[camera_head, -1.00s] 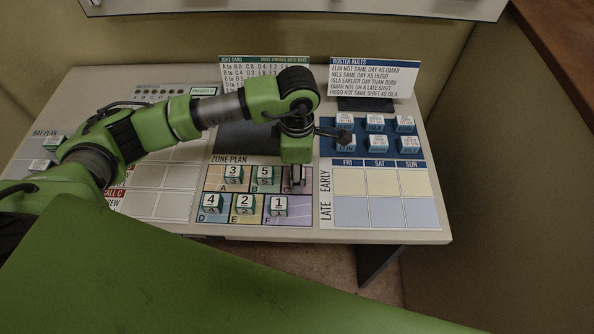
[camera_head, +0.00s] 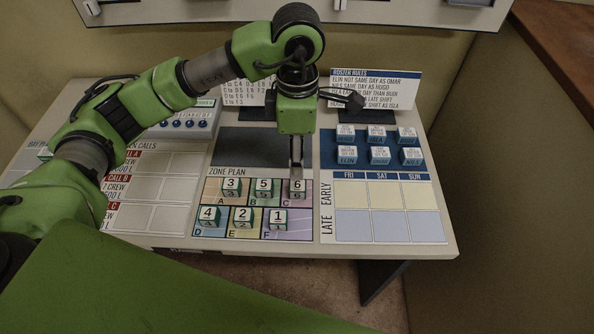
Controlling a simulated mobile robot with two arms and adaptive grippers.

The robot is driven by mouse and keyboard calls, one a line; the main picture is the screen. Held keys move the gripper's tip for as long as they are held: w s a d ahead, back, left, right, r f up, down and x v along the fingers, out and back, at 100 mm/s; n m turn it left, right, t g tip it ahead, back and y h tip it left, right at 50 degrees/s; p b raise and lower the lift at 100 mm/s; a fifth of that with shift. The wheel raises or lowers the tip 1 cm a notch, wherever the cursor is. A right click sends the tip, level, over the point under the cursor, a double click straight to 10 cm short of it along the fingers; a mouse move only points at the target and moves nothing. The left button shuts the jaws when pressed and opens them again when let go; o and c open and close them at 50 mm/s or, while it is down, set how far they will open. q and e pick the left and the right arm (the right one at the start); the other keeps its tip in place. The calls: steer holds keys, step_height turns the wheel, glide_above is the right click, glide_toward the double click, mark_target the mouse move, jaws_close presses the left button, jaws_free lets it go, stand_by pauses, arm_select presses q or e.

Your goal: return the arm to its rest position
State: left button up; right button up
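My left arm comes in from the left, and its gripper (camera_head: 296,168) points straight down above the zone plan board (camera_head: 221,230). The fingertips are at or just above the block numbered 6 (camera_head: 297,189) in cell C, and this view does not settle whether they touch. The fingers look narrow from here, so their opening cannot be judged. Blocks 3 (camera_head: 231,187), 5 (camera_head: 263,188), 4 (camera_head: 209,217), 2 (camera_head: 242,217) and 1 (camera_head: 278,219) stand in the other cells. My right gripper is not in view.
Several labelled blue-and-white blocks stand on a blue pad (camera_head: 425,168) above the empty roster grid (camera_head: 376,210). A roster rules sign (camera_head: 400,92) and a partly hidden zone card (camera_head: 262,92) stand behind. A call board (camera_head: 150,205) lies left on the console.

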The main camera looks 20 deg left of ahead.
arm_select(q)
steer(key=shift+r, duration=0.65)
